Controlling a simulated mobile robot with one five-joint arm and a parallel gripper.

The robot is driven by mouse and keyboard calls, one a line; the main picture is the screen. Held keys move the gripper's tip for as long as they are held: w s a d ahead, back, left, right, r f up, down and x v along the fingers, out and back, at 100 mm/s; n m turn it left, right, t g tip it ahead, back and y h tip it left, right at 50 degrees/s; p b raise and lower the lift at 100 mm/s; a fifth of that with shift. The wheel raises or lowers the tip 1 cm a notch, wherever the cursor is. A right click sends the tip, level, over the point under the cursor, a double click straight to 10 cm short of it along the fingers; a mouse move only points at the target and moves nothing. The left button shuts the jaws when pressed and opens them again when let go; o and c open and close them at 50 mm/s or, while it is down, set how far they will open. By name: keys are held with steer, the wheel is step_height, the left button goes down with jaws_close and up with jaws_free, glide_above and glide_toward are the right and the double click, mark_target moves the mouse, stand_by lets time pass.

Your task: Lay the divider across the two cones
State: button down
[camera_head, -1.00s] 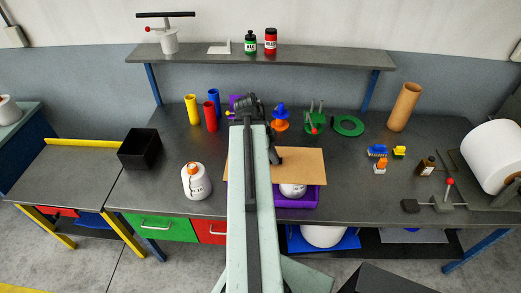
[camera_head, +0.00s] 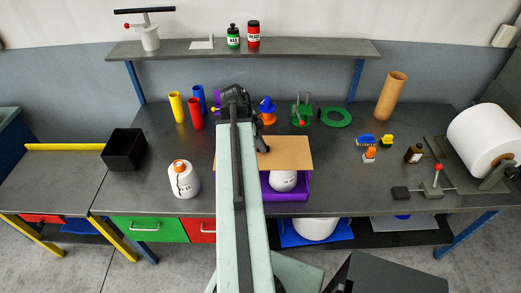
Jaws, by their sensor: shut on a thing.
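A flat brown board (camera_head: 289,150), the divider, lies level in the air above the bench, its middle hidden behind my arm. My gripper (camera_head: 262,146) is at the board's far edge and shut on it; the fingertips are hard to make out.
A black open box (camera_head: 124,150) stands at the left. Yellow, red and blue tubes (camera_head: 195,113) stand behind.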

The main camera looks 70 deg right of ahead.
steer(key=d, duration=0.1)
steer(key=w+d+f+b, duration=0.1)
steer(key=d+f, duration=0.1)
steer(key=shift+w+d+f+b, duration=0.1)
steer(key=shift+w+d+b, duration=0.15)
steer(key=shift+b, duration=0.15)
steer(key=shift+s+a+f+b, duration=0.1)
steer(key=shift+a+f+b, duration=0.1)
steer(key=shift+f+b, duration=1.2)
steer(key=shift+f+b, duration=0.45)
steer(key=c, duration=1.4)
jaws_free()
steer(key=shift+r, duration=0.1)
steer(key=p+v, duration=0.7)
steer(key=v, duration=0.1)
steer(key=shift+p, duration=0.3)
